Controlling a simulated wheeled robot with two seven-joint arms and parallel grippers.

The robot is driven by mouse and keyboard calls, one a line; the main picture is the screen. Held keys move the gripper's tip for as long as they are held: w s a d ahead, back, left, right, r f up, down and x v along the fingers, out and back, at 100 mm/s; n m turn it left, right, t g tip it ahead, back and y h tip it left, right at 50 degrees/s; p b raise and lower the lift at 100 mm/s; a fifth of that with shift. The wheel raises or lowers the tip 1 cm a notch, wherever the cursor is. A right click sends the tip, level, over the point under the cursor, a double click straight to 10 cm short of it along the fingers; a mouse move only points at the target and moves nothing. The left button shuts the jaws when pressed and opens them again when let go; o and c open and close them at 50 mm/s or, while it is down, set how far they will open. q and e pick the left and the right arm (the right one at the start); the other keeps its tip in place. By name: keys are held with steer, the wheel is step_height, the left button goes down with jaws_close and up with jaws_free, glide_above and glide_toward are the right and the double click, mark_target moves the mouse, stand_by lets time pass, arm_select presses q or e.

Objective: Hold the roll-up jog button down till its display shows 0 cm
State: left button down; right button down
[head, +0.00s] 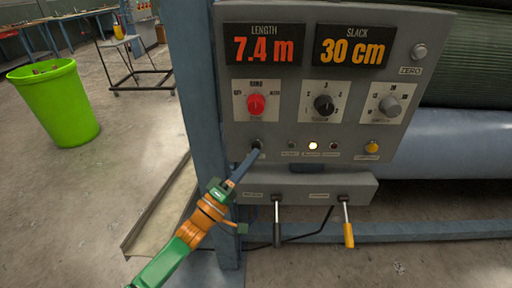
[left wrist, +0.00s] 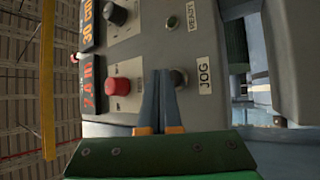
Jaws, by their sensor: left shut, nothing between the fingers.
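The grey control panel (head: 300,110) has a LENGTH display (head: 263,45) reading 7.4 m and a SLACK display (head: 354,46) reading 30 cm. The jog button (head: 257,143) is a small dark button at the panel's lower left. It also shows in the left wrist view (left wrist: 179,77), beside a JOG label (left wrist: 205,74). My left gripper (head: 256,153) is shut and empty, its fingertips at the button. In the left wrist view the fingertips (left wrist: 160,73) partly overlap the button's edge; whether they press it cannot be told. My right gripper is not in view.
A red knob (head: 256,104) sits above the jog button, with black and grey knobs to its right. One small lamp (head: 313,146) is lit. Two levers (head: 347,222) hang below the panel. A blue post (head: 196,110) stands at its left, and a green bin (head: 54,103) farther left.

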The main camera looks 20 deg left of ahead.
arm_select(q)
steer(key=shift+w, duration=0.15)
steer(key=shift+w+a, duration=0.15)
steer(key=shift+w, duration=0.15)
steer(key=shift+w+a+b, duration=0.1)
steer(key=shift+w+b, duration=0.35)
steer(key=shift+b, duration=0.15)
stand_by(0.5)
stand_by(4.9)
steer(key=shift+s+d+p, duration=0.25)
steer(key=shift+s+p, duration=0.5)
steer(key=shift+s, duration=0.1)
